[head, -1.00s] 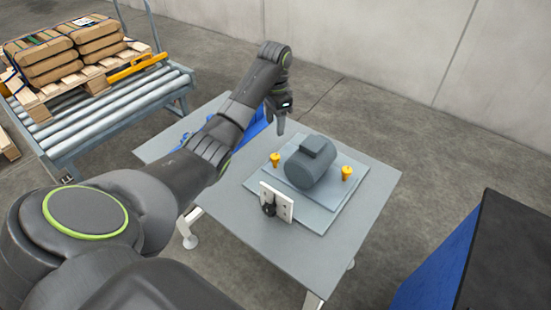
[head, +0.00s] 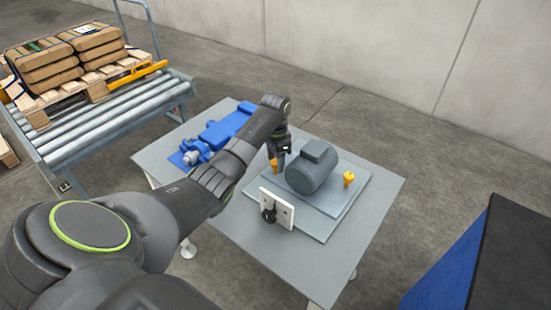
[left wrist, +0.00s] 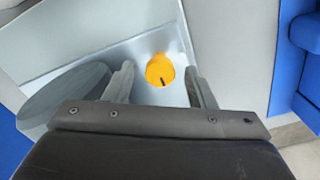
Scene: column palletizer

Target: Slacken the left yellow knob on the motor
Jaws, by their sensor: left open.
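The grey motor (head: 312,168) sits on a light plate on the table. The left yellow knob (head: 274,166) stands at its left side, partly hidden by my left gripper (head: 279,158). The right yellow knob (head: 348,179) stands at its right side. In the left wrist view my left gripper (left wrist: 160,88) is open, with the left yellow knob (left wrist: 160,70) between its fingers and slightly beyond them. Touch cannot be told. The motor's grey body (left wrist: 68,92) lies left of the fingers. My right gripper is not in view.
A white plate with a black knob (head: 277,208) stands upright in front of the motor. A blue device (head: 228,124) lies at the table's back left. A roller conveyor (head: 110,115) with a loaded pallet stands far left. The table's (head: 345,250) front right is clear.

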